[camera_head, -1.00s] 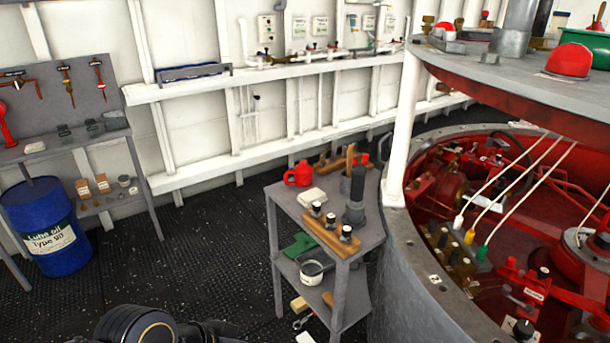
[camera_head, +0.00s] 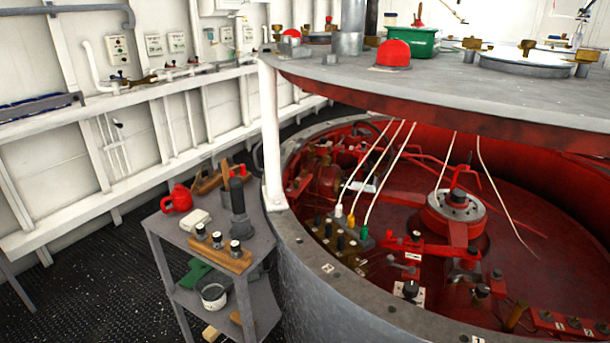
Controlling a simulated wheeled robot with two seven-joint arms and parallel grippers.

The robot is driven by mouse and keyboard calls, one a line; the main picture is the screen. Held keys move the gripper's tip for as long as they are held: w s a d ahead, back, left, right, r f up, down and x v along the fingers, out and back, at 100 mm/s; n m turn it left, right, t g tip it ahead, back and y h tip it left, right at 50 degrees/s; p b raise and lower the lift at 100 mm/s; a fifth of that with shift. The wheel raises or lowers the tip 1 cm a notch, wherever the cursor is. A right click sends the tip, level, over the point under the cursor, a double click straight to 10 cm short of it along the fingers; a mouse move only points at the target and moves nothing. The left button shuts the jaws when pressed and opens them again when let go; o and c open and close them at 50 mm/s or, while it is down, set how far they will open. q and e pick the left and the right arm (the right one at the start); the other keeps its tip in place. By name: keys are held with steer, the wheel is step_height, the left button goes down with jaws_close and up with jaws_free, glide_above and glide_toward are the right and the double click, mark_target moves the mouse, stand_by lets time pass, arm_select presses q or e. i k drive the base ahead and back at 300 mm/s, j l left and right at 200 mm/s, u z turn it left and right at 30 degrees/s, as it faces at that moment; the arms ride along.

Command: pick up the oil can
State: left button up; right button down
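A small red can with a handle (camera_head: 177,199), which looks like the oil can, stands upright on the top shelf of a grey cart (camera_head: 163,228), at its back left corner. A pale folded cloth (camera_head: 195,220) lies just in front of it. Neither of my grippers is in view, so I cannot see their state.
The cart top also holds a dark cylinder on a round base (camera_head: 238,210) and a wooden block with several dark knobs (camera_head: 221,256). A large round red-lined machine well (camera_head: 390,190) adjoins the cart's right side. Dark floor (camera_head: 85,270) is open to the left.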

mark_target(180, 197)
steer(key=i+j+u, duration=0.25)
steer(key=j+u, duration=0.15)
steer(key=j, duration=0.15)
steer(key=i+j+u, duration=0.35)
steer(key=j, duration=0.15)
steer(key=i+j+u, duration=0.65)
steer(key=i+u, duration=0.15)
steer(key=i+j, duration=0.1)
steer(key=i, duration=0.45)
steer(key=i+j+u, duration=0.1)
steer(key=i, duration=0.4)
steer(key=i+l+z, duration=0.25)
steer(key=i+z, duration=0.65)
steer(key=i+j+z, duration=0.1)
steer(key=i+z, duration=0.35)
steer(key=i+j+z, duration=0.45)
steer(key=i, duration=0.15)
steer(key=i+l+z, duration=0.15)
steer(key=z, duration=0.3)
steer(key=i+z, duration=0.6)
steer(key=z, duration=0.35)
steer(key=i+j+z, duration=0.2)
steer(key=z, duration=0.25)
steer(key=i+j+z, duration=0.25)
steer(key=z, duration=0.2)
